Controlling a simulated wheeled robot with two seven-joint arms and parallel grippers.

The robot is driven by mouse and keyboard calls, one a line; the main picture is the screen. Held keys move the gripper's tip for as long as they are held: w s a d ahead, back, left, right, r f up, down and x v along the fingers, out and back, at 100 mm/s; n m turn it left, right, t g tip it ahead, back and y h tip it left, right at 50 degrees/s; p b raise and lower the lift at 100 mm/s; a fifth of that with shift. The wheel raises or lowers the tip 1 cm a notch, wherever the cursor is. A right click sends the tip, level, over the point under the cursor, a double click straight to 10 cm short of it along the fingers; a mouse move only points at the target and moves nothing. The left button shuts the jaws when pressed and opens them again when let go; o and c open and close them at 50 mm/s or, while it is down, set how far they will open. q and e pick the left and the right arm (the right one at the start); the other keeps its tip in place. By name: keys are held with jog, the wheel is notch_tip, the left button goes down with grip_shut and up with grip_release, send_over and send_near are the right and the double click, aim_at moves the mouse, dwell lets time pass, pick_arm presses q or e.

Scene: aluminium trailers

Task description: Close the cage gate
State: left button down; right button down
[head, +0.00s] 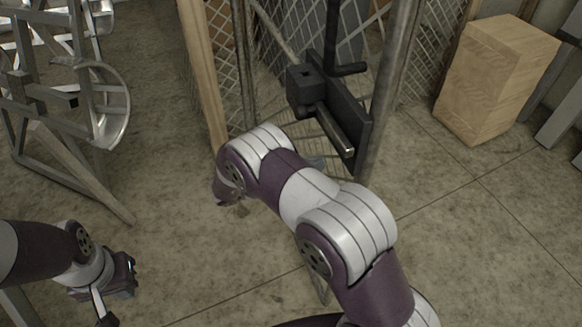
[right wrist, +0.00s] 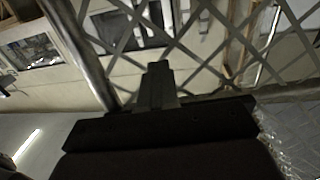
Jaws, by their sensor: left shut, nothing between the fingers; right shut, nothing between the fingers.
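The cage gate, a wire mesh panel (right wrist: 205,45) in a round metal tube frame (head: 392,85), stands at the top middle of the head view. A black latch plate (head: 345,120) with a bar handle (head: 335,130) is on its frame side. My right arm reaches toward the gate's lower part and hides some of it. In the right wrist view my right gripper (right wrist: 157,72) is shut and empty, its fingers in front of the mesh; I cannot tell whether they touch it. My left gripper (head: 103,312) is shut and empty, low at the left over the floor.
A wooden post (head: 203,75) stands left of the gate. A wooden block (head: 490,80) stands on the floor at the right. A metal frame with a round rim (head: 112,105) is at the upper left. The concrete floor (head: 480,240) at the lower right is clear.

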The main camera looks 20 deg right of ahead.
jog(key=shift+d, duration=0.85)
